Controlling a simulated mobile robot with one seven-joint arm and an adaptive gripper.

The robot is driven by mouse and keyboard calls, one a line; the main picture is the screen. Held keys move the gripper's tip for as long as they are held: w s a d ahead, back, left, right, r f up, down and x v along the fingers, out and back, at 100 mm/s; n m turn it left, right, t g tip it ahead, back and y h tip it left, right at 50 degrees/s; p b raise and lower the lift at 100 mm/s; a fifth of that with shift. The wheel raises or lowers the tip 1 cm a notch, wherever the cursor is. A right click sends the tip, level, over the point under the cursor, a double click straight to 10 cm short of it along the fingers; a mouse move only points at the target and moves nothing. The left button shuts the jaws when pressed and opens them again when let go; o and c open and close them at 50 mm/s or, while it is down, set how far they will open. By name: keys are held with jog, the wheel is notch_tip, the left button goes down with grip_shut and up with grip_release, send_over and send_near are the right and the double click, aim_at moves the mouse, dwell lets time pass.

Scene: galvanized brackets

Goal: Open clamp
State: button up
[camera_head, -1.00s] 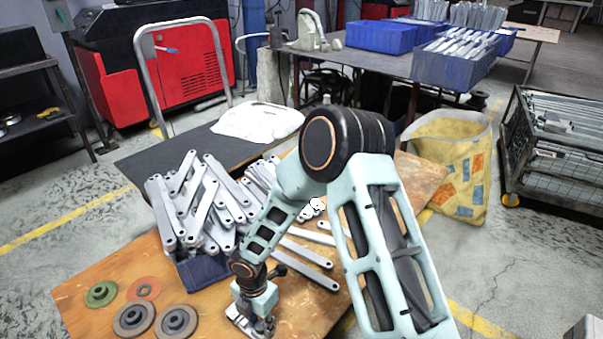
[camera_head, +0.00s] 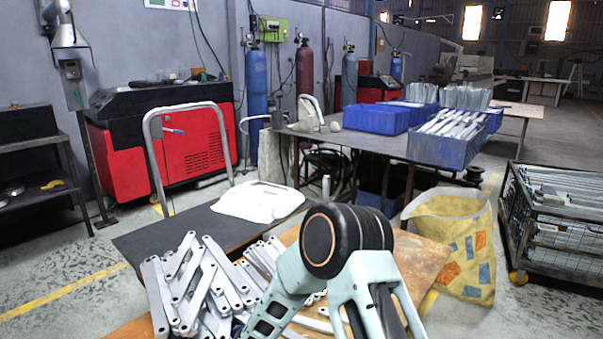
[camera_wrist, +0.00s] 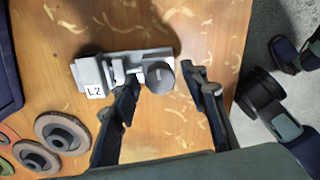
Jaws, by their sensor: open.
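The clamp (camera_wrist: 95,76) is a grey metal device on the wooden bench, with a white label reading L2 at its left end. A dark round knob or handle end (camera_wrist: 160,76) sits at its right end, beside a light bracket-like part. My gripper (camera_wrist: 160,78) is open in the wrist view, its two dark fingers on either side of the round end. I cannot tell whether either finger touches it. In the head view my gripper and the clamp are below the picture's edge; only my upper arm shows.
Flat grey brackets (camera_head: 202,283) are heaped at the bench's left. Grinding discs (camera_wrist: 62,133) lie at lower left in the wrist view, near a dark blue bin edge (camera_wrist: 8,75). A yellow sack (camera_head: 455,245) and wire cage (camera_head: 555,225) stand right of the bench (camera_head: 420,258).

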jog(key=m+b, duration=0.2)
jog(key=m, duration=0.2)
jog(key=shift+f, duration=0.15)
jog(key=m+b, duration=0.1)
jog(key=m, duration=0.3)
jog(key=shift+m+b, duration=0.3)
jog(key=shift+b, duration=0.1)
jog(key=m+b, duration=0.1)
jog(key=m, duration=0.3)
jog(key=shift+m+b, duration=0.3)
jog(key=shift+b, duration=0.1)
jog(key=m+b, duration=0.1)
jog(key=m, duration=0.3)
jog(key=shift+m, duration=0.4)
jog(key=shift+c, duration=0.7)
jog(key=c, duration=0.9)
jog(key=shift+c, duration=0.2)
